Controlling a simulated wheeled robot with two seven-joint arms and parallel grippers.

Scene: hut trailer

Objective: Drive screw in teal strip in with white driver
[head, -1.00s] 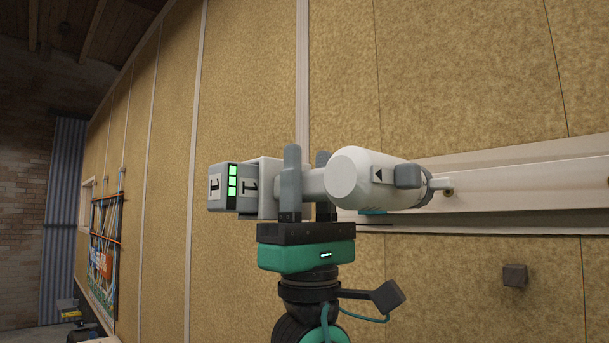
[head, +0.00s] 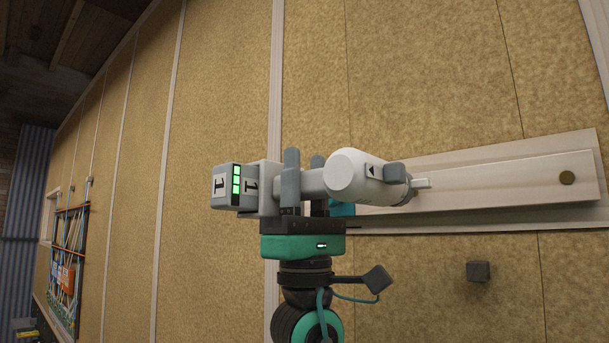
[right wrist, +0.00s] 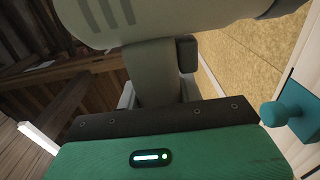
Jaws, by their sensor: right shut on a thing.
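The white driver (head: 355,180) lies level, with its thin bit pointing right in the head view. Its grey end carries a "1" and green lights. My right gripper (head: 304,185) has its grey fingers shut around the driver's grey handle. The driver's handle and white body also fill the top of the right wrist view (right wrist: 150,75). A bit of teal strip (head: 342,209) shows behind the driver; the rest is hidden. In the right wrist view, a teal knob (right wrist: 295,95) stands by a teal plate at the right edge. No screw is clearly visible in the teal part. My left gripper is not in view.
A pale wooden rail (head: 500,180) runs along the tan wall (head: 430,70) behind the driver. A brass disc (head: 567,178) sits near its right end. A small dark block (head: 478,271) is on the wall below. A strapped panel (head: 68,260) hangs far left.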

